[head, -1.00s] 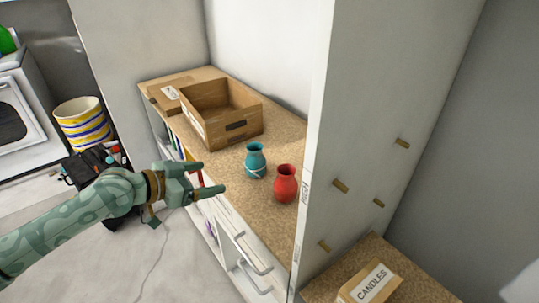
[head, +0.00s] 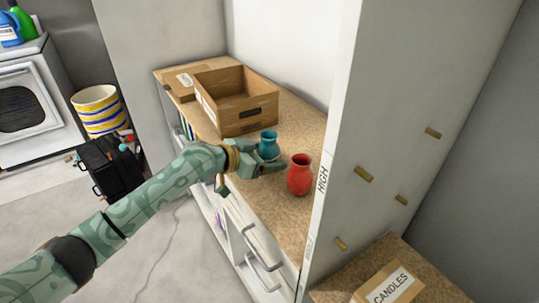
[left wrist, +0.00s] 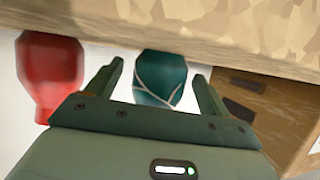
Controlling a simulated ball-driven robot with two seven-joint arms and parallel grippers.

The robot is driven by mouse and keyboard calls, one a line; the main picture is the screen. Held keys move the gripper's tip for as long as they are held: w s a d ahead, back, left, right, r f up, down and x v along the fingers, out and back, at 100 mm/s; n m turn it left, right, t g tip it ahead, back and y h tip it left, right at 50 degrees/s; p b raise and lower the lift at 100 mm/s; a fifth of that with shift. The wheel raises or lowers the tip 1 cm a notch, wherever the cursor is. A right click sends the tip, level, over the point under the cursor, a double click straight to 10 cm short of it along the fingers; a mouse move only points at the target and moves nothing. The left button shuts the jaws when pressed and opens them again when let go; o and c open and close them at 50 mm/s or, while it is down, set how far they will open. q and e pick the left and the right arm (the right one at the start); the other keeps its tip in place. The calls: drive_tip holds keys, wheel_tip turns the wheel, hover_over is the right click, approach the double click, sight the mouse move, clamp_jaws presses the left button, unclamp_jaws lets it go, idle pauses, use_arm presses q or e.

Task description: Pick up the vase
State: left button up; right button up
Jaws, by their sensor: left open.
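A teal vase (head: 268,146) with pale lines stands on the cork-topped shelf. A red vase (head: 300,175) stands just to its right and nearer the front. My left gripper (head: 266,160) is open at the teal vase, with one finger across its lower front; the other finger is not clear there. In the left wrist view, which is upside down, the teal vase (left wrist: 160,82) shows between the two spread fingers, with a gap on each side. The red vase (left wrist: 50,72) is outside the left finger. My right gripper is not in view.
An open wooden box (head: 232,120) stands close behind the teal vase, with a flat labelled box (head: 180,83) beyond it. A white upright panel (head: 345,130) rises right of the red vase. A box marked CANDLES (head: 392,285) is on a lower shelf at right.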

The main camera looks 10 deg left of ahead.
use_arm(q)
drive_tip(key=shift+w+d+f, duration=0.3)
drive_tip(key=shift+w+d, duration=0.05)
drive_tip(key=shift+w, duration=0.1)
drive_tip(key=shift+r, duration=0.1)
drive_tip(key=shift+s, duration=0.1)
drive_tip(key=shift+c, duration=0.3)
drive_tip(key=c, duration=1)
drive_tip(key=shift+c, duration=0.5)
drive_tip(key=shift+r, duration=0.15)
